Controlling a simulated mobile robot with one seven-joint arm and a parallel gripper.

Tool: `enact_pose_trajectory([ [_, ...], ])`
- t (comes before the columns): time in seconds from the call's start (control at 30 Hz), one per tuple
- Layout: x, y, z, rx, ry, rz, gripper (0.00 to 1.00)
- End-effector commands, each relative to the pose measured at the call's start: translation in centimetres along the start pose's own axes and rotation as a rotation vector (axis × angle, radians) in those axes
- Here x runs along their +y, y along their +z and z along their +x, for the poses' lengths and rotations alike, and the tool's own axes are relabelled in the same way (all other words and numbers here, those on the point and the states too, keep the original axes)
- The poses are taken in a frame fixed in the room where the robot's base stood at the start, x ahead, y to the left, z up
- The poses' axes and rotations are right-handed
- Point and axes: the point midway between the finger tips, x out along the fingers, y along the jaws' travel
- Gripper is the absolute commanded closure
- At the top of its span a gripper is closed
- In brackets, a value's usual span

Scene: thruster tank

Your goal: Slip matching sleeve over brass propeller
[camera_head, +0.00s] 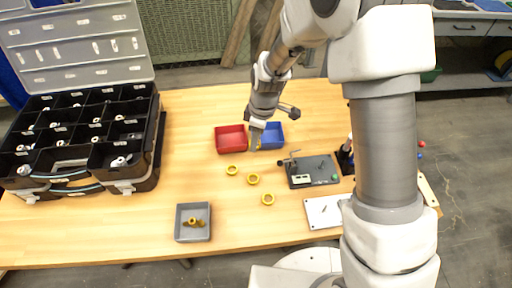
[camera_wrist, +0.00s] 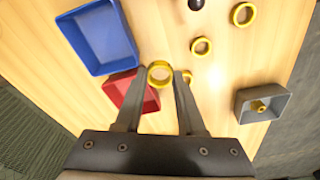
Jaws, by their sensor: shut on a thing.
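My gripper (camera_wrist: 160,78) is shut on a yellow ring-shaped sleeve (camera_wrist: 160,66), held between the fingertips with its opening visible in the wrist view. In the head view my gripper (camera_head: 256,142) is above the table by the red and blue bins. The brass propeller (camera_head: 193,222) lies in a grey tray (camera_head: 179,226) at the front of the table, well away from my gripper; it also shows in the wrist view (camera_wrist: 258,106). Three other yellow sleeves lie on the wood: one (camera_head: 232,169), a second (camera_head: 253,179) and a third (camera_head: 268,199).
A red bin (camera_head: 230,139) and a blue bin (camera_head: 272,130) stand behind the sleeves. A dark plate with a clamp-like tool (camera_head: 313,171) and a white board (camera_head: 322,212) lie at right. An open black organizer case (camera_head: 155,135) fills the left. Wood between case and sleeves is clear.

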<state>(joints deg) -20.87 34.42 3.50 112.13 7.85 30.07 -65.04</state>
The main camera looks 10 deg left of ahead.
Motion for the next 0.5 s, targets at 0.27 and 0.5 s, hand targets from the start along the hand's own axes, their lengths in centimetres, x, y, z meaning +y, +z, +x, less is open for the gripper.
enact_pose_trajectory([
  [0.27, 0.0, -0.2, -2.1, -0.001, 0.000, 0.000, 1.00],
  [0.5, 0.0, -0.2, -2.0, -0.001, 0.000, 0.002, 1.00],
])
